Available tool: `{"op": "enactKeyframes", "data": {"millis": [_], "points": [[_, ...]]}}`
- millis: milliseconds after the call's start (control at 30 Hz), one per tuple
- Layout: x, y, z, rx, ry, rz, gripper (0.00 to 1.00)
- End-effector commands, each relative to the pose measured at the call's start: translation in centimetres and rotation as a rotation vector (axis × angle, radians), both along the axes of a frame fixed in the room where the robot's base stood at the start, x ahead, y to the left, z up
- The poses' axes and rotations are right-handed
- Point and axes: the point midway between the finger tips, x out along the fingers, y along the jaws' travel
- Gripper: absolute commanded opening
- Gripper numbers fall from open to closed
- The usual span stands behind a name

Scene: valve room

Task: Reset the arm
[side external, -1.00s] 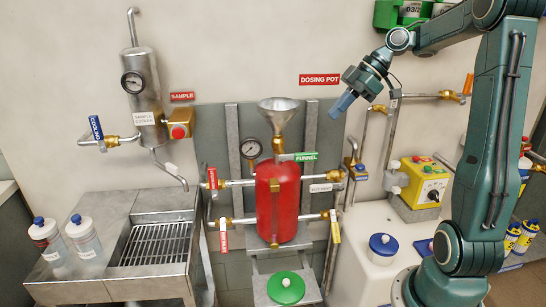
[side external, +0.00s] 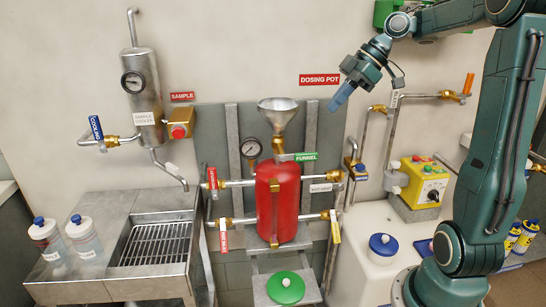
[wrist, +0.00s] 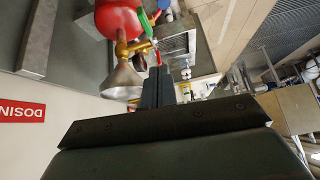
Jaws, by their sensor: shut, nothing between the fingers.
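My gripper (side external: 338,103) is in the air in front of the wall, to the right of the dosing pot's funnel, its blue fingers pointing down and to the left. Its fingers are shut and empty, touching nothing. In the wrist view, the shut fingers (wrist: 160,82) show dark in the middle of the picture. My arm rises from the right and bends over at the top.
The red dosing pot (side external: 287,203) with its metal funnel (side external: 278,110) stands left of my gripper. A steel sink (side external: 150,250) and sample cooler (side external: 143,95) are farther left. A yellow control box (side external: 425,183) and pipework are below right. The air around the gripper is clear.

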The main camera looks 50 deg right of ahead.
Motion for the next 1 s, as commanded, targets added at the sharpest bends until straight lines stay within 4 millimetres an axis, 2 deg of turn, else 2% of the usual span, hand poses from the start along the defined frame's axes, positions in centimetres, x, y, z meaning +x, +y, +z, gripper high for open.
{"op": "enactKeyframes", "data": {"millis": [33,267,500,800,1000], "points": [[0.1,1.6,0.2,-0.008,0.012,-0.014,0.0],[-0.4,7.4,0.2,-0.037,0.079,-0.144,0.0],[-3.0,12.2,-0.5,-0.065,0.122,-0.286,0.0],[-8.1,15.7,-2.3,-0.085,0.139,-0.472,0.0],[-11.8,16.2,-3.9,-0.083,0.132,-0.593,0.0]]}}
